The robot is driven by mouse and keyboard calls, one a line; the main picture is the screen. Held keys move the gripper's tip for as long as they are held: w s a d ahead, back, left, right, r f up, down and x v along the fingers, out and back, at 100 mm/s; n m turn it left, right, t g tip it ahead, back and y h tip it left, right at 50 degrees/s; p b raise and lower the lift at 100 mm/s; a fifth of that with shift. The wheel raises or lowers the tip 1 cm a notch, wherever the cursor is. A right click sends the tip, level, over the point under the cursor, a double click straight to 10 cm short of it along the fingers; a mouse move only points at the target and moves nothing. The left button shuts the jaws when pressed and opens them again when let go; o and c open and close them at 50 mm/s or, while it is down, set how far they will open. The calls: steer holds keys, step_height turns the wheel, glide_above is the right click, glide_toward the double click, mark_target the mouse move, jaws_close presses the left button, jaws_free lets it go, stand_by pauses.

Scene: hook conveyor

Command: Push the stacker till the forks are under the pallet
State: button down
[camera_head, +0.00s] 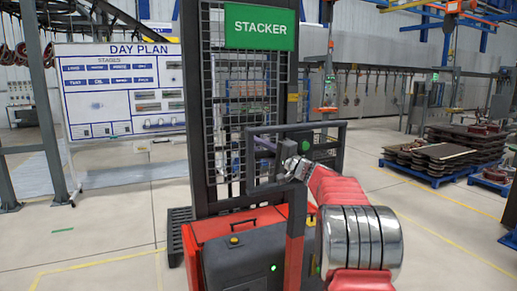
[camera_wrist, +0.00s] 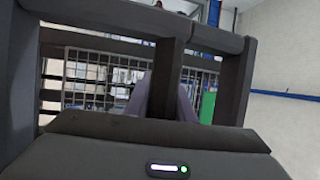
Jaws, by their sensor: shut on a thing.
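The stacker (camera_head: 245,250) stands in front of me, a red and dark grey machine with a tall mesh-guarded mast and a green STACKER sign (camera_head: 260,27). Its dark handle frame (camera_head: 336,128) rises on my side. My gripper (camera_head: 297,168) is shut on a bar of this handle. In the wrist view, the fingers (camera_wrist: 165,100) lie on either side of the dark upright bar (camera_wrist: 172,60). A dark slatted thing (camera_head: 176,236), perhaps the pallet's edge, shows low beyond the stacker's left side; the rest is hidden. The forks are hidden behind the stacker's body.
A DAY PLAN board (camera_head: 122,90) stands behind at left, beside a grey post (camera_head: 45,110). Blue pallets (camera_head: 430,178) loaded with stacked parts stand at right. Yellow lines mark the floor (camera_head: 110,250), which is clear at left and between the stacker and the right-hand pallets.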

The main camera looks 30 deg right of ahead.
steer(key=shift+d+f, duration=0.2)
steer(key=shift+f, duration=0.55)
steer(key=c, duration=1.6)
jaws_free()
steer(key=shift+r, duration=0.1)
steer(key=shift+o, duration=0.3)
steer(key=shift+r, duration=0.15)
steer(key=shift+s, duration=0.1)
steer(key=v, duration=1.3)
steer(key=shift+s, duration=0.3)
steer(key=shift+d, duration=0.1)
